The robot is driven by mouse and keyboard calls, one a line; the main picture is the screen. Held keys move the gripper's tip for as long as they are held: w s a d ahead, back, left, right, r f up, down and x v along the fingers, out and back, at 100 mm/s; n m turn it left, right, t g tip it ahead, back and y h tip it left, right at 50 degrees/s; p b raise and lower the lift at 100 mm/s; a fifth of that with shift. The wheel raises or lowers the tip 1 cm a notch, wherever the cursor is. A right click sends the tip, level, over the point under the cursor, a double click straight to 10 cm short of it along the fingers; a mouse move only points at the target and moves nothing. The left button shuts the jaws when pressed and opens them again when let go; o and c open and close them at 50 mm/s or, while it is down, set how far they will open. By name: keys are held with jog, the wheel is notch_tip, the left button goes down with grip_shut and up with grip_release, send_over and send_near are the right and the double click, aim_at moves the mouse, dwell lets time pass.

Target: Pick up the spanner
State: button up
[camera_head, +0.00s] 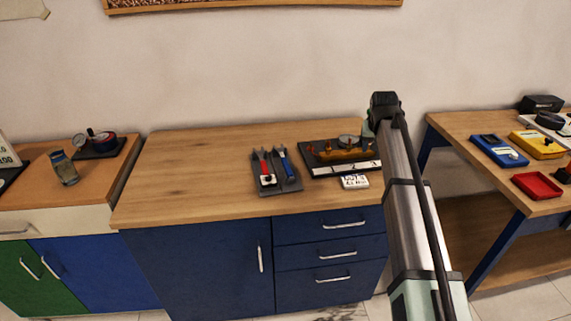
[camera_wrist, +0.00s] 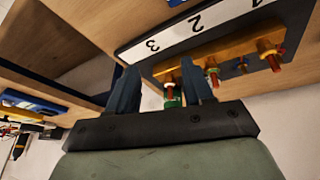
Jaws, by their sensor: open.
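No spanner shows in the wrist view.
The gauge rig (camera_head: 345,155), with brass manifold and numbered strip (camera_wrist: 195,25), stands right of the tray, partly behind my arm. A small label card (camera_head: 354,182) lies before it. The right bench holds a red tray (camera_head: 537,186) and meters. The cabinet's left top is clear.

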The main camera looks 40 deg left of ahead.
jog(key=s+a+r+n+y, duration=0.1)
jog(key=s+a+r+n, duration=0.25)
jog(key=s+a, duration=0.75)
jog(key=n+g+y, duration=0.1)
send_near(286, 162)
jog(key=shift+w+a+f, duration=0.1)
jog(key=shift+a+f, duration=0.25)
jog(key=shift+f, duration=0.25)
jog(key=shift+w+a+f, duration=0.1)
jog(key=shift+a+f, duration=0.3)
jog(key=shift+f, duration=0.2)
jog(key=shift+d+x, duration=0.15)
jog(key=shift+x, duration=1.2)
jog(key=shift+d+x, duration=0.15)
jog(key=shift+x, duration=1.2)
jog(key=shift+w, duration=0.1)
jog(key=shift+f, duration=0.3)
jog(key=shift+c, duration=0.5)
grip_shut()
